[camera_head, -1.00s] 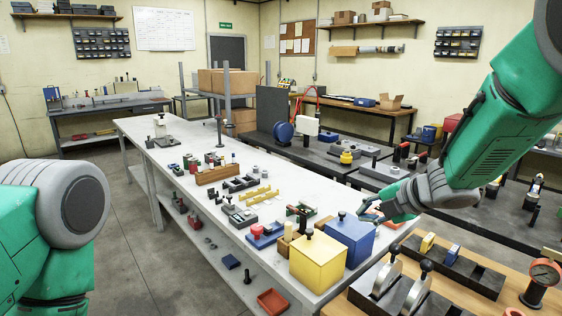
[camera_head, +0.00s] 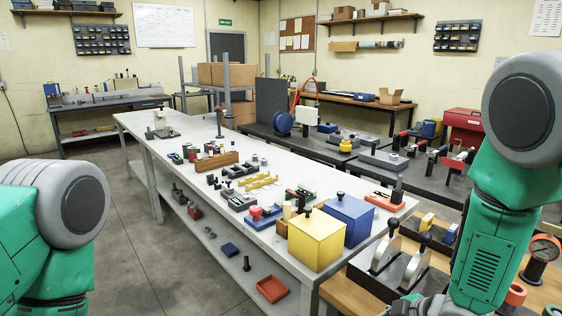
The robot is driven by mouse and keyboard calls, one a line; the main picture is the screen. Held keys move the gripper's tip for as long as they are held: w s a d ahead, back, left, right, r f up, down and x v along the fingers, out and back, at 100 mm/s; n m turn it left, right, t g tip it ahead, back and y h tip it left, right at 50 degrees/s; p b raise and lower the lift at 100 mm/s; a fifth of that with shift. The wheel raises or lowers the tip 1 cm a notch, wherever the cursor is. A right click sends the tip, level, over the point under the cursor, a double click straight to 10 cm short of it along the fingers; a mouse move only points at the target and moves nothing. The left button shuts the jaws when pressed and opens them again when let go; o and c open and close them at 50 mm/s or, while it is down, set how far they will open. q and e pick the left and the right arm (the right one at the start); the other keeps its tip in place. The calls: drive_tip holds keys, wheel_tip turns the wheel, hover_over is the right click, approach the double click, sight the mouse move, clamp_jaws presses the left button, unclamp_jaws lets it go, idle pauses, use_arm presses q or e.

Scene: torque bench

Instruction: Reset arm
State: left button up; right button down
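My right arm's green links hang down along the right side of the view. Its lower end reaches the bottom edge, where a small part of what looks like my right gripper (camera_head: 415,305) shows; its fingers are cut off or hidden. My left arm shows only its green and grey upper part at the lower left, and its gripper is out of view. The blue box (camera_head: 347,220) and the yellow box (camera_head: 317,240), each with a dark knob on top, stand at the near end of the white bench (camera_head: 260,234), apart from my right arm.
A wooden-topped bench with two upright metal discs (camera_head: 385,252) and a dial gauge (camera_head: 542,252) lies close to my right arm. An orange tray (camera_head: 391,200) sits by the blue box. A red bin (camera_head: 271,289) stands on the lower shelf. Floor at left is clear.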

drive_tip(key=s+d+f+m+g+h+b, duration=0.1)
drive_tip(key=s+f+m, duration=0.3)
drive_tip(key=s, duration=0.6)
drive_tip(key=s+d+f+m+g+h+b, duration=0.2)
drive_tip(key=s+f+m, duration=0.3)
drive_tip(key=s+f, duration=0.4)
drive_tip(key=s+d+f+m+g+h+b, duration=0.1)
drive_tip(key=s+d+f+m+g+b, duration=0.1)
drive_tip(key=s+f, duration=0.5)
drive_tip(key=s+d+m+b, duration=0.1)
drive_tip(key=s+m+b, duration=0.1)
drive_tip(key=s, duration=0.2)
drive_tip(key=shift+s+d+g, duration=0.15)
drive_tip(key=shift+d+g, duration=0.2)
drive_tip(key=shift+g, duration=0.05)
drive_tip(key=shift+d+f, duration=0.2)
drive_tip(key=shift+a, duration=0.15)
